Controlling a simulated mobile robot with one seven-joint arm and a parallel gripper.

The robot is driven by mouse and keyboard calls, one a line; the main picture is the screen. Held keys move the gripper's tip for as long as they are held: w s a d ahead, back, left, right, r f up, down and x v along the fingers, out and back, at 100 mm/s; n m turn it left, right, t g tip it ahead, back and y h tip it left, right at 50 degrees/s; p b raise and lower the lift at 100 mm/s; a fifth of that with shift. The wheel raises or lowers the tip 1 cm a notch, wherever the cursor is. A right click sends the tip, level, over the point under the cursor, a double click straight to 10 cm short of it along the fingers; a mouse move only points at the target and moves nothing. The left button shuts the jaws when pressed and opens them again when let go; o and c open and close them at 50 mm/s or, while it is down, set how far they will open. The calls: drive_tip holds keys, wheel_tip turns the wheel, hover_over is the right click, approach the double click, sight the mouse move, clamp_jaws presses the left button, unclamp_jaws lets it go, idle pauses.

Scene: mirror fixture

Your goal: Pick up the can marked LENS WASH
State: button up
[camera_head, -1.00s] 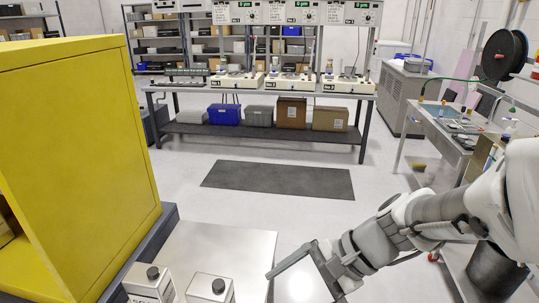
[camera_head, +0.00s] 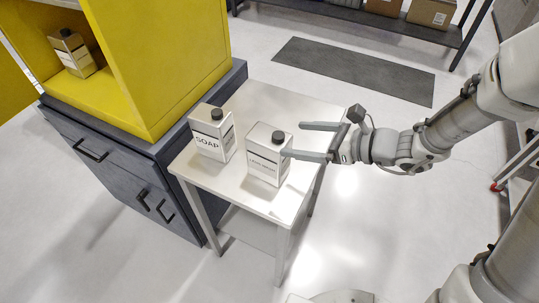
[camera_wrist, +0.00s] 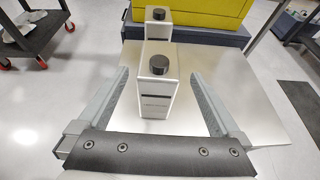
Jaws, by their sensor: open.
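A white, square-sided can with a black cap and a dark label band (camera_head: 264,160) stands upright on a small metal table; its small lettering is not readable. A similar can marked SOAP (camera_head: 212,138) stands upright to its left. A third such can (camera_head: 72,54) sits in the yellow cabinet, its label unreadable. My gripper (camera_head: 292,139) is open beside the unread can's top, with one finger overlapping its edge in the head view. In the wrist view the nearer can (camera_wrist: 158,90) appears between the open fingers, without visible contact, and the other can (camera_wrist: 157,28) stands behind it.
The small metal table (camera_head: 268,97) is bare around the cans. The yellow cabinet (camera_head: 175,65) stands on a dark drawer unit (camera_head: 120,158) against the table's left side. Open floor with a dark mat (camera_head: 355,70) lies beyond.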

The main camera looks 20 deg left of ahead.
sight(269, 135)
drive_tip(key=b+x, duration=0.1)
drive_tip(key=x, duration=0.8)
drive_tip(key=shift+f, duration=0.1)
drive_tip(key=shift+c, duration=0.3)
clamp_jaws()
